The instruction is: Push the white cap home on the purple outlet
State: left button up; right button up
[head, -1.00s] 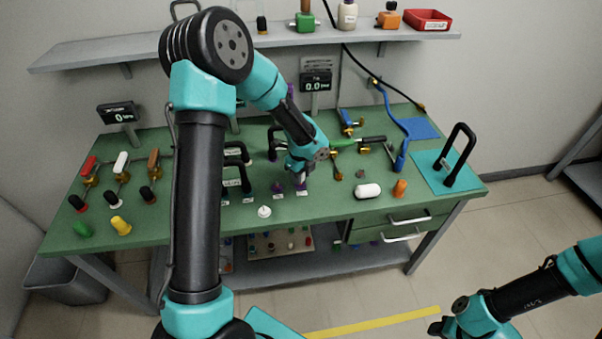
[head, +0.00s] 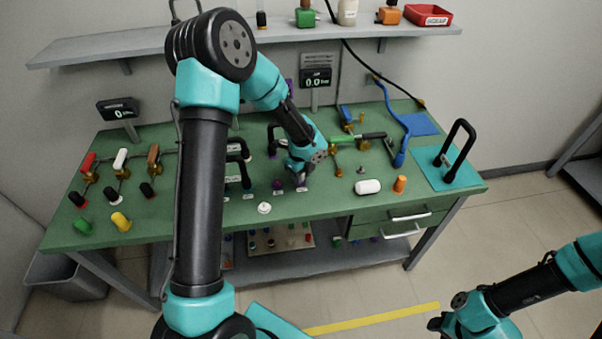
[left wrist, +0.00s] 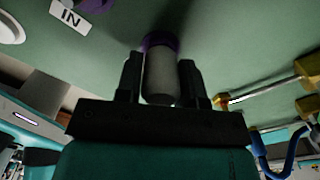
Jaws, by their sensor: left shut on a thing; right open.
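My left gripper (head: 300,184) is low over the front middle of the green bench in the head view. In the left wrist view its two fingers (left wrist: 161,82) are shut on the sides of the white cap (left wrist: 160,78), which looks grey in shadow. The purple outlet (left wrist: 157,40) shows just beyond the cap's far end, in line with it. The cap's end meets the purple rim; I cannot tell how deep it sits. In the head view the gripper hides the cap and outlet. My right gripper (head: 438,325) is open and empty, low at the right, away from the bench.
A second purple fitting (left wrist: 97,4) beside the IN label (left wrist: 70,16) is close by. A white round piece (head: 264,208) lies left of the gripper. A white cylinder (head: 368,187) and an orange one (head: 399,184) lie to the right. Brass fittings (left wrist: 237,99) are near the right finger.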

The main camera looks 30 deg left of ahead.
pick_arm(q)
jog(key=shift+f, duration=0.25)
jog(key=o, duration=1)
jog(key=shift+r, duration=0.1)
notch_tip(320, 180, up, 17)
jog(key=shift+r, duration=0.2)
dwell(0.6)
